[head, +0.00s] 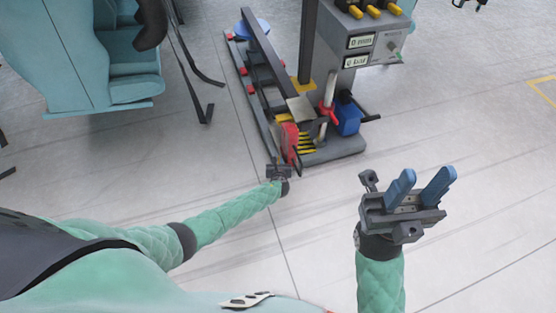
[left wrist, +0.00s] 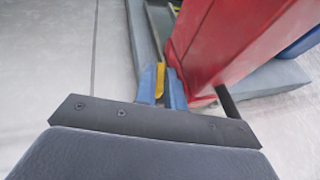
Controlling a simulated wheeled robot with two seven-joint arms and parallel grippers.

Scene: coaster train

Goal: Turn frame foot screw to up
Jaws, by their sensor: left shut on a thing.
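The grey frame (head: 262,110) stands on the floor, with a red upright part (head: 289,142) at its near end. My left gripper (head: 281,163) is at that near end, low beside the red part; its fingertips are hard to make out in the head view. In the left wrist view its blue fingers (left wrist: 162,88) are close together around a narrow yellow piece (left wrist: 160,78), just left of the large red part (left wrist: 225,40). I cannot tell for sure whether this piece is the foot screw. My right gripper (head: 424,182) is open and empty, over clear floor.
A grey control box (head: 372,45) with two displays and yellow-topped knobs stands above the frame's right side. A blue block (head: 347,117) sits on the base. A teal seat unit (head: 110,60) is at the upper left.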

